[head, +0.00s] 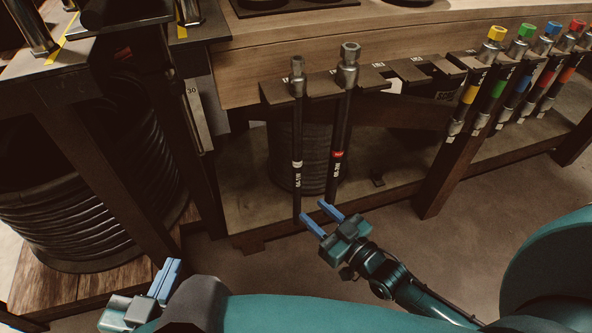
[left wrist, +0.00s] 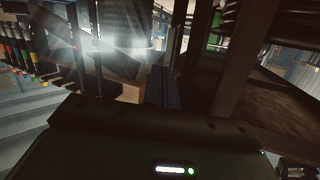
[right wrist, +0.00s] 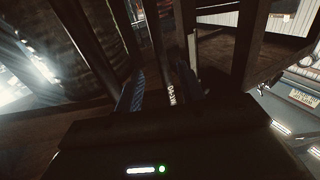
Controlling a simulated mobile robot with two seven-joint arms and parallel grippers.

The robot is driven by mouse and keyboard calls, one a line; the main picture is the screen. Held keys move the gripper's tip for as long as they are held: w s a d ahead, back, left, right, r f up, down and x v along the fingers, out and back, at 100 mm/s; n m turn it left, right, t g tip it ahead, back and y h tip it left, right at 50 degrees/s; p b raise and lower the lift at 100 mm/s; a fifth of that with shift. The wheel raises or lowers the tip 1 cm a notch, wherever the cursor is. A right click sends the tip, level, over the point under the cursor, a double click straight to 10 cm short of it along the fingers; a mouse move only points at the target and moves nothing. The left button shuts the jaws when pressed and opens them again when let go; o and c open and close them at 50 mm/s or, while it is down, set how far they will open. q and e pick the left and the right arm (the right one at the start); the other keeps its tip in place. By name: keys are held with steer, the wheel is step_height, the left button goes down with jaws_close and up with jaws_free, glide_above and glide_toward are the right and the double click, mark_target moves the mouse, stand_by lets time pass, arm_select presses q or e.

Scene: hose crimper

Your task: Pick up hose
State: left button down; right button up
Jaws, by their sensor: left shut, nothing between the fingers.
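Two dark hoses with metal end fittings hang upright from a rack. The left hose (head: 297,130) has a white label; the right hose (head: 341,125) has a red and white mark. My right gripper (head: 320,217) is open, its blue fingers apart near the hoses' lower ends. In the right wrist view a labelled dark hose (right wrist: 171,92) shows between the fingers (right wrist: 162,88); I cannot tell whether it is within their reach. My left gripper (head: 168,276) is shut and empty, low at the left, well away from the hoses. Its fingers (left wrist: 162,87) are together in the left wrist view.
Several hoses with coloured fittings (head: 497,70) hang on the rack at the right. A large black hose coil (head: 75,200) stands at the left behind a table leg. A wooden shelf (head: 240,185) lies below the rack. Floor (head: 380,235) is clear in front.

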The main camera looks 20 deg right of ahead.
mark_target(299, 199)
steer(key=b+x, duration=0.1)
steer(key=x, duration=0.6)
steer(key=shift+s+a+r+b, duration=0.1)
steer(key=shift+a+b, duration=0.05)
steer(key=shift+b, duration=0.2)
arm_select(q)
steer(key=shift+w+d+r+m+t+h, duration=0.1)
steer(key=shift+w+d+m+t+h, duration=0.15)
steer(key=shift+t+h, duration=0.35)
arm_select(e)
steer(key=shift+c, duration=0.6)
arm_select(q)
steer(key=shift+s, duration=0.1)
arm_select(e)
jaws_close()
